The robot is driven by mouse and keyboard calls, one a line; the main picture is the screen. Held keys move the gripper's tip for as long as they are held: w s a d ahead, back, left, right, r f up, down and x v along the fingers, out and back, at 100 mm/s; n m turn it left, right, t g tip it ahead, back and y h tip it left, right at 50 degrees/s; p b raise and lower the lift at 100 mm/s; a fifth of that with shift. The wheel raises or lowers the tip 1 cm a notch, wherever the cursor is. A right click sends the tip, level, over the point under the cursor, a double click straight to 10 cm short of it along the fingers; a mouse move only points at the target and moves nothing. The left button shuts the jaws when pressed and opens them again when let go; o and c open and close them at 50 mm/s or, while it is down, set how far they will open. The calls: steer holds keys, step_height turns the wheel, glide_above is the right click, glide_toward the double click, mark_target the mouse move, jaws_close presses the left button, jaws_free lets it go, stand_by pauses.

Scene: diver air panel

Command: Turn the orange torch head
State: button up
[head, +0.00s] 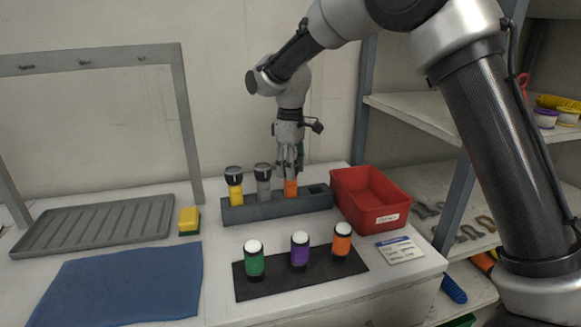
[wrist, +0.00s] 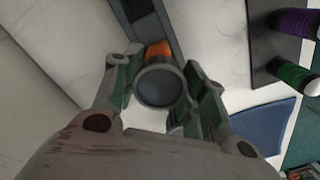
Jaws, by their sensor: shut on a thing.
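The orange torch (head: 291,187) stands upright in the grey holder (head: 262,210), to the right of a yellow torch (head: 235,192) and a grey torch (head: 263,185). My gripper (head: 290,170) points down from above and is shut on the orange torch's head, which the fingers mostly hide in the head view. In the wrist view the round dark torch head (wrist: 161,84) sits between the two green-padded fingers, with a bit of orange body (wrist: 159,48) showing behind it.
A red bin (head: 372,199) stands just right of the holder. In front, green (head: 254,262), purple (head: 299,251) and orange (head: 342,240) cylinders stand on a dark mat (head: 305,280). A blue cloth (head: 120,283), a sponge (head: 189,221) and a drain tray (head: 95,236) lie left.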

steer(key=shift+m, duration=2.8)
stand_by(0.9)
steer(key=o, duration=1)
steer(key=shift+o, duration=0.2)
